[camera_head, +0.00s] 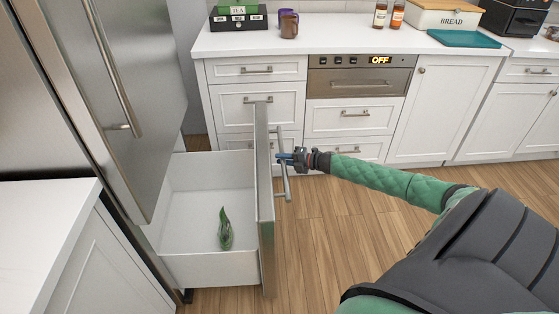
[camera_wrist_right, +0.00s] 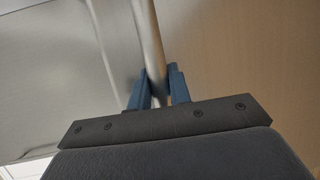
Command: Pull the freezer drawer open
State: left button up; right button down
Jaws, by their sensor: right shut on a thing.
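The freezer drawer (camera_head: 190,185) stands pulled out from the steel fridge (camera_head: 115,70), with its white inside showing. A green leafy item (camera_head: 225,229) lies in it. The drawer's steel front (camera_head: 265,200) carries a bar handle (camera_head: 287,185) on its outer side. My right gripper (camera_head: 287,158) reaches in from the right and is shut on this handle near its far end. In the right wrist view the blue fingers of my right gripper (camera_wrist_right: 160,90) sit on both sides of the handle bar (camera_wrist_right: 148,45). My left gripper is not in view.
White cabinets with an oven (camera_head: 360,78) line the back, below a counter (camera_head: 340,38) with a tea box, bottles and a bread box. A white counter corner (camera_head: 45,215) is at the left front. Wooden floor (camera_head: 330,235) is free right of the drawer.

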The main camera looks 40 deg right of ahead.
jog(key=c, duration=1.3)
grip_release()
pick_arm(q)
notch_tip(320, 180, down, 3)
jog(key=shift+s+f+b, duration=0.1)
jog(key=shift+b, duration=0.25)
pick_arm(e)
jog(key=v, duration=0.8)
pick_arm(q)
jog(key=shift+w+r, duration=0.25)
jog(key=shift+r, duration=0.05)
